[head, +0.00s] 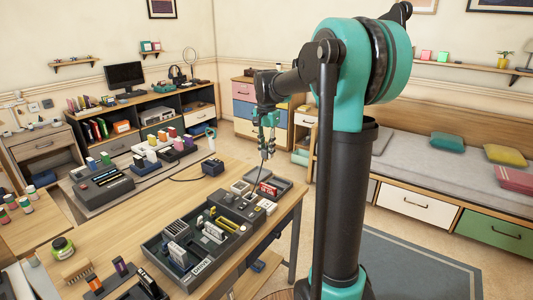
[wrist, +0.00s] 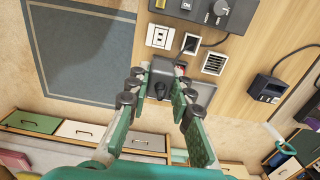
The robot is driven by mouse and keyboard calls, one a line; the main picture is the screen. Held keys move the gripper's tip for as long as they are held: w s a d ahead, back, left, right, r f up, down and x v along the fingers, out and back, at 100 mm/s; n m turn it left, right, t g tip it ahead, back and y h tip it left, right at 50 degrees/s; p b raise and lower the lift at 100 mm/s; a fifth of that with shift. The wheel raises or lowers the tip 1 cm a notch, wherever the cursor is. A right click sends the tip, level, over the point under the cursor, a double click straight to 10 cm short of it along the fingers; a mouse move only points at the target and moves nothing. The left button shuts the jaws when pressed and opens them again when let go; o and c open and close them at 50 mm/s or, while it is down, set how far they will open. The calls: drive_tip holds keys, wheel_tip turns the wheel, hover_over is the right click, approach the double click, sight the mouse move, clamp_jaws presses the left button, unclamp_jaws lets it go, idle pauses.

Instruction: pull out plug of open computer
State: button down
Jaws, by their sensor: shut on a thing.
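My gripper (head: 267,152) is above the right end of the wooden desk in the head view. In the wrist view my gripper (wrist: 160,80) is shut around a small dark piece (wrist: 160,91), which looks like the plug; its shape is partly hidden by the fingers. A thin dark cord (head: 259,178) runs from the fingertips down toward the panel in the head view. The open computer (head: 165,243) is a dark case with cards and boards inside, lying on the desk left of and below my gripper.
A dark tray (head: 287,186) with a red item lies under my gripper. A dark corded box (head: 213,167) stands at the desk's back; it also shows in the wrist view (wrist: 268,86). A monitor (head: 125,76) is on the far desk. A bed (head: 440,155) stands on the right.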

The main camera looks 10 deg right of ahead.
drive_tip(key=shift+r, duration=1.1)
